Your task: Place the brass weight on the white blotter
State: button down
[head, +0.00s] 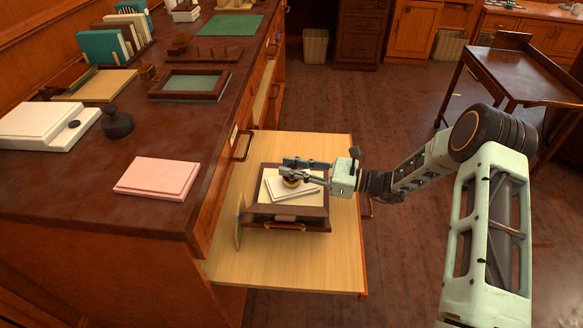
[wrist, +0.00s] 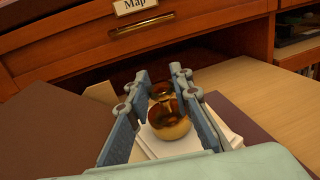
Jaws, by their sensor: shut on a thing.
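The brass weight (head: 291,183) is a round, shiny gold body with a smaller knob on top. In the wrist view the weight (wrist: 168,120) sits between the two blue-grey fingers of my gripper (wrist: 160,98). In the head view my gripper (head: 289,172) is shut on it, over a white stacked pad, which looks like the white blotter (head: 312,188). The blotter (wrist: 152,148) also shows beneath and around the weight in the wrist view. I cannot tell whether the weight's base touches the pad.
The pad lies in a dark-framed tray (head: 259,209) on a pulled-out pale wooden board (head: 290,268). A round wooden piece (head: 240,222) stands at the tray's left. The desk beside holds a pink pad (head: 158,178), a black inkwell (head: 117,122) and a white block (head: 42,122).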

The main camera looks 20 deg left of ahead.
jog(key=shift+f, duration=0.1)
jog(key=c, duration=1.7)
grip_release()
jog(key=shift+r, duration=0.2)
jog(key=d, duration=0.6)
jog(key=d+p, duration=0.1)
jog(key=d, duration=0.5)
jog(key=shift+w+f+p, duration=0.1)
jog(key=shift+w+p, duration=0.1)
jog(key=shift+p, duration=0.1)
